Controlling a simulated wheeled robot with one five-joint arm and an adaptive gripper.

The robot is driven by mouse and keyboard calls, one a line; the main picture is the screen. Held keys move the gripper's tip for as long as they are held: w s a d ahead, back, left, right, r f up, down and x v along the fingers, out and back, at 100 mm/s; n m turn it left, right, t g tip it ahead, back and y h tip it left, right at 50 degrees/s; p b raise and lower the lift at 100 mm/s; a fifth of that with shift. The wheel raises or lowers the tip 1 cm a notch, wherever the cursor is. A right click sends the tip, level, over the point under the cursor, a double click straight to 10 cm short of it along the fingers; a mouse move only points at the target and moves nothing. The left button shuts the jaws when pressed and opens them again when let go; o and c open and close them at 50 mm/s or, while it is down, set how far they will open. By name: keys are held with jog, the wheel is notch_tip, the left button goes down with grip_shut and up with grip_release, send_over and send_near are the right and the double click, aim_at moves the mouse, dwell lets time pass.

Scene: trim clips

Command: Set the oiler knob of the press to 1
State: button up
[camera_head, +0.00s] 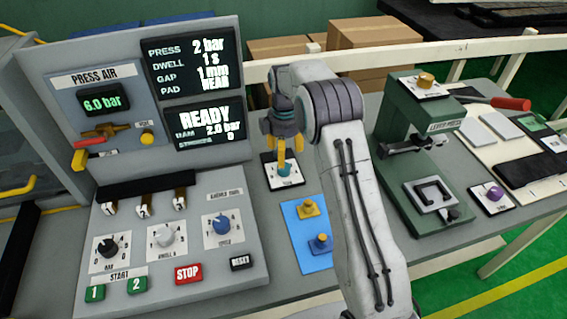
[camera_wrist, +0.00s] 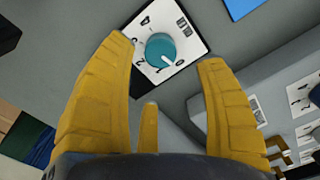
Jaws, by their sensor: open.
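A teal knob (camera_head: 284,170) sits on a small white dial plate (camera_head: 270,184) on the grey bench, right of the press panel. The wrist view shows the teal knob (camera_wrist: 160,48) on its numbered plate (camera_wrist: 192,38); its white pointer mark faces near the 0. The plate's name is too small to read for sure. My gripper (camera_head: 283,148) is above the knob, pointing down. In the wrist view my gripper (camera_wrist: 166,52) is open, with the knob seen beyond and between its yellow fingers; it appears apart from them.
The press panel (camera_head: 215,270) with several knobs and buttons stands left. Cardboard boxes (camera_head: 375,32) are behind.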

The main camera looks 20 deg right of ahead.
aim_at(284, 169)
jog(key=shift+f+p, duration=0.65)
jog(key=shift+f, duration=2.85)
jog(key=shift+c, duration=0.3)
jog(key=c, duration=1.1)
jog(key=shift+f+b, duration=0.1)
jog(key=shift+b, duration=0.2)
jog(key=shift+c, duration=0.2)
jog(key=m+b, duration=0.2)
jog(key=m, duration=0.2)
jog(key=shift+s+f, duration=0.1)
jog(key=m+b, duration=0.2)
jog(key=m, duration=0.3)
jog(key=shift+s+m, duration=0.1)
jog(key=shift+m, duration=0.2)
